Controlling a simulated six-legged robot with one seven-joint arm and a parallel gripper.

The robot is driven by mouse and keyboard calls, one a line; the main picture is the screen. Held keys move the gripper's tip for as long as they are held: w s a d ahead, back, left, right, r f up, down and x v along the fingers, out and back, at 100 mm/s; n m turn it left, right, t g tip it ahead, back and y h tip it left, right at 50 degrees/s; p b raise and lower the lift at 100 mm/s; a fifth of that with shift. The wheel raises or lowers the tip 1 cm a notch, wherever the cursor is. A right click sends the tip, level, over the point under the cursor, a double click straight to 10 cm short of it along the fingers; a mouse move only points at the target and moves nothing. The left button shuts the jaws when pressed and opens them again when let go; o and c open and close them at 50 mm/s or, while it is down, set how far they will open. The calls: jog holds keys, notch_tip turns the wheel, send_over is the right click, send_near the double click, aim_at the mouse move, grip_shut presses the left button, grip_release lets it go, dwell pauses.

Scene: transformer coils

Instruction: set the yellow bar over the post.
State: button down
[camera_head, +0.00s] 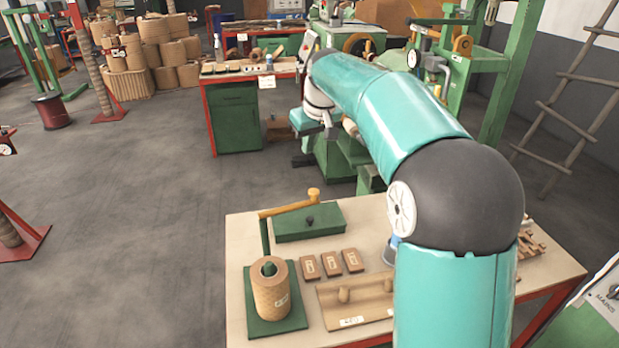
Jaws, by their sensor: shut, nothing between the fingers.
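The yellow bar (286,209) runs from the top of a green post (265,237) up and right to a thicker knobbed end. Its left end meets the post top in this view; I cannot tell whether it is seated around the post or only rests there. The post rises behind or out of a brown wound coil (271,290) on a green base plate (247,312). My gripper (311,127) is shut and empty at the end of my arm, beyond the table's far edge and apart from the bar. Its fingertips are small and hard to make out.
The pale table (236,230) also holds a green box with a black knob (329,220), several small brown blocks (331,264) and a brown tray (335,313). My arm hides the table's right middle. A green cabinet bench (234,120) and machines stand behind.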

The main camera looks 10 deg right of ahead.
jog(key=x, duration=1.1)
jog(key=s, duration=0.2)
jog(key=s+d, duration=0.1)
jog(key=shift+s+d+f, duration=0.1)
jog(key=shift+s+d, duration=0.1)
jog(key=shift+s, duration=0.2)
jog(key=shift+s+d+m, duration=0.1)
jog(key=shift+s+m, duration=0.2)
jog(key=shift+s, duration=0.05)
